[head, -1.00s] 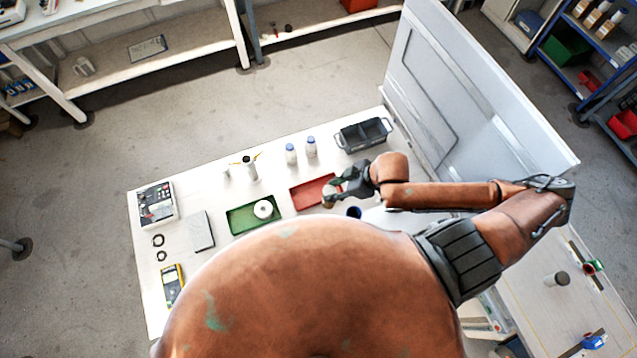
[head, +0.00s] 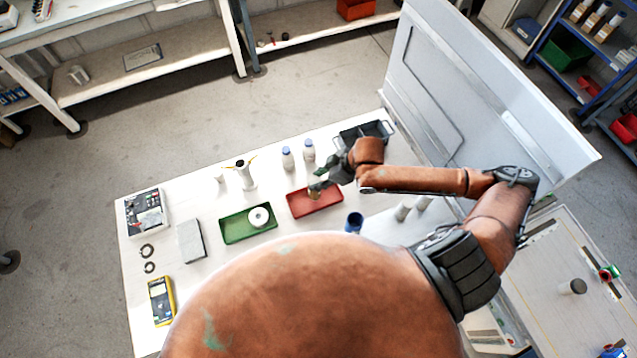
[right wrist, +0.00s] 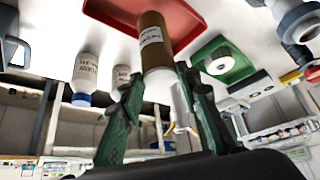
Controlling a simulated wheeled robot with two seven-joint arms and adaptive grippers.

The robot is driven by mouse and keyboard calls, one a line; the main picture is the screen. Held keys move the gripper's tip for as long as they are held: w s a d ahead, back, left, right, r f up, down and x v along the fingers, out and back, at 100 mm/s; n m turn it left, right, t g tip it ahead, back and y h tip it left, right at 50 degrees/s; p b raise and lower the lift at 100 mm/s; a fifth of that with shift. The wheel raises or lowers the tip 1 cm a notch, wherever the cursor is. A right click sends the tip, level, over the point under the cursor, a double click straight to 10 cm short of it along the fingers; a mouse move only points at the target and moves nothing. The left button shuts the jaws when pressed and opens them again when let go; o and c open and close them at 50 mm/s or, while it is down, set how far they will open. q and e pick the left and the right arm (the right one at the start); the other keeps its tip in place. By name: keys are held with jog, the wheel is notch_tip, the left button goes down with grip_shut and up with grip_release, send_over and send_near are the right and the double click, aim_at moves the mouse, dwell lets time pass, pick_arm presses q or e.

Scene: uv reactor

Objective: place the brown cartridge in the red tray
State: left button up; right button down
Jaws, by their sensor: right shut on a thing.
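The brown cartridge (right wrist: 154,45), with a white label and a paler end, is between the fingers of my right gripper (right wrist: 160,105) in the right wrist view. The gripper is shut on it. The red tray (right wrist: 185,25) shows behind the cartridge there. In the head view, my right gripper (head: 320,184) is over the red tray (head: 325,206), and the cartridge (head: 314,193) shows small under the fingers. I cannot tell whether the cartridge touches the tray floor. My left gripper is not in view.
A green tray (head: 236,231) with a white roll (head: 259,217) lies left of the red tray. Two white bottles (head: 298,155) stand behind it, with a dark bin (head: 347,137) to their right. A blue cup (head: 354,221) stands in front at right.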

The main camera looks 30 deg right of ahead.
jog(key=shift+f, duration=1.4)
jog(key=c, duration=1.4)
grip_release()
jog(key=shift+f, duration=0.1)
jog(key=v, duration=1.2)
jog(key=shift+a, duration=0.1)
